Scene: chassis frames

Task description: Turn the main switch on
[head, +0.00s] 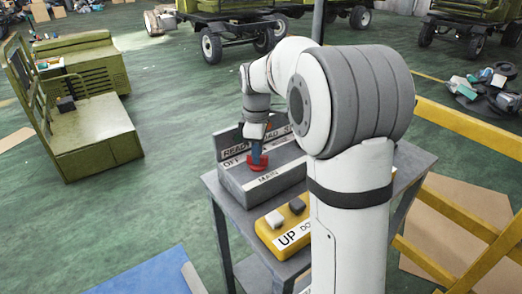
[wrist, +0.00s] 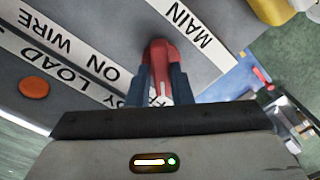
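The main switch is a grey box (head: 245,188) with a MAIN label (head: 268,178), on a small grey table. Its red handle (head: 256,165) sits behind that label, near a strip where OFF reads at the left end. In the wrist view the red handle (wrist: 158,52) stands between the blue fingers of my gripper (wrist: 160,84), filling the gap between them. My gripper (head: 257,150) reaches down onto the handle from above and looks shut on it. The fingers hide part of the handle and its base. An ON WIRE label (wrist: 95,65) shows to the left in the wrist view.
A yellow control box (head: 283,227) marked UP, with two buttons, stands in front of the switch box. An orange round lamp or button (wrist: 34,87) shows in the wrist view. A yellow rail (head: 455,120) runs at right.

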